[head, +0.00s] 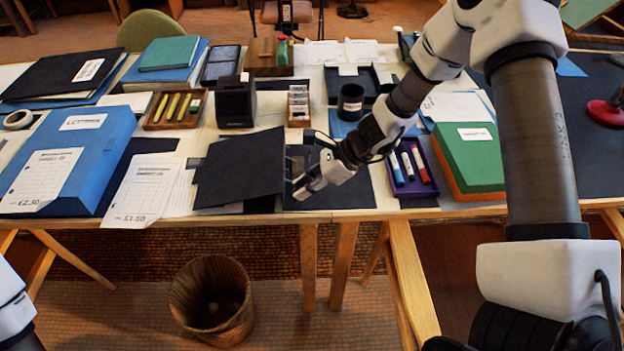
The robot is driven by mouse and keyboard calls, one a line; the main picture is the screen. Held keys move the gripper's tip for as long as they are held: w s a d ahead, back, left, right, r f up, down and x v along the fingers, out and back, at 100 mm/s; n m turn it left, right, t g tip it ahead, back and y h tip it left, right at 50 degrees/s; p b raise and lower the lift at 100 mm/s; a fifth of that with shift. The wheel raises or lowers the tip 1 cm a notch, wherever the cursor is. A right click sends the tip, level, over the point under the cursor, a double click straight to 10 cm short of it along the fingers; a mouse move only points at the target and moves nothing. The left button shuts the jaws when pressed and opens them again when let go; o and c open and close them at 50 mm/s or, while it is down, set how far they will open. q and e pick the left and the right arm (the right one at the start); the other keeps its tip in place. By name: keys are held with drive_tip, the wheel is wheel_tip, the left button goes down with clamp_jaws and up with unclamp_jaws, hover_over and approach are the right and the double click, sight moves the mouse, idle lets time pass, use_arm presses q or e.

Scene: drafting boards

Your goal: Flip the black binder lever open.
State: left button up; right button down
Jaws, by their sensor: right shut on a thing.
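The black binder (243,165) lies open at the table's front edge, its dark cover swung to the left and tilted up a little. Its right half (350,190) lies flat, with a metal ring mechanism (294,160) near the fold. My right gripper (300,187) reaches in from the right, low over the mechanism, and is shut on the binder's lever. The lever itself is small and mostly hidden by the fingers, so its angle cannot be told. My left gripper is out of view; only a piece of my left arm shows at the lower left.
Left of the binder are paper sheets (146,188) and a blue box file (70,160). Right of it are a purple marker tray (410,170) and a green box (468,155). A black cup (351,102) stands behind. A wicker basket (211,300) is on the floor.

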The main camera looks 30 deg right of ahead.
drive_tip(key=shift+w+a+r+h, duration=0.1)
drive_tip(key=shift+a+r+h, duration=0.1)
drive_tip(key=shift+h, duration=0.1)
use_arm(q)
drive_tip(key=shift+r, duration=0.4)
use_arm(e)
drive_tip(key=shift+f, duration=0.15)
drive_tip(key=c, duration=1)
unclamp_jaws()
drive_tip(key=shift+o, duration=0.2)
drive_tip(key=shift+d, duration=0.1)
drive_tip(key=v, duration=1.2)
drive_tip(key=shift+w, duration=0.15)
